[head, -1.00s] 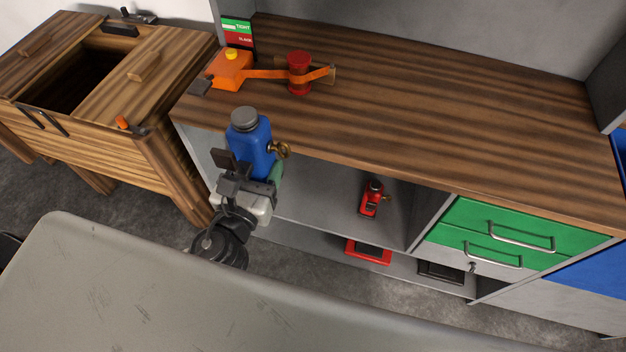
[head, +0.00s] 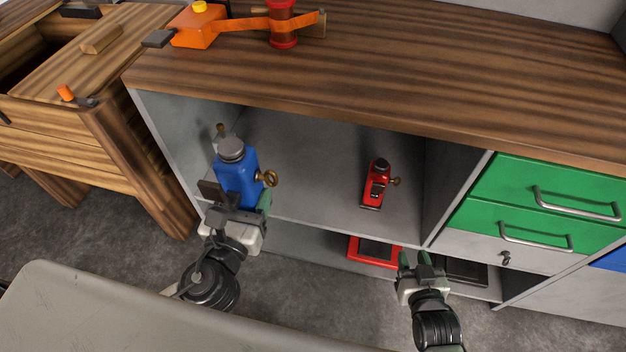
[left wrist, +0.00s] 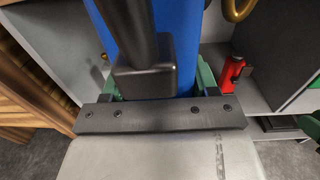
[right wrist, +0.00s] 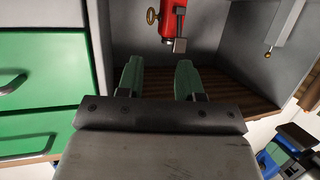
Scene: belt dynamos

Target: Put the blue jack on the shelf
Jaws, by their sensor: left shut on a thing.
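The blue jack (head: 238,180), with a grey cap and a brass knob, is upright in front of the left part of the cabinet's open bay. My left gripper (head: 238,208) is shut on it from the front. In the left wrist view the jack's blue body (left wrist: 181,45) fills the space between the fingers. The grey shelf board (head: 310,212) of the open bay lies behind and to the right; whether the jack touches it I cannot tell. My right gripper (head: 422,262) is low in front of the cabinet; its fingers (right wrist: 160,78) are apart and empty.
A red jack (head: 376,184) stands on the shelf at the right, also seen in the right wrist view (right wrist: 174,20). A red tray-like item (head: 356,252) lies on the lower shelf. Green drawers (head: 550,190) are at right. The wooden top (head: 400,70) overhangs the bay.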

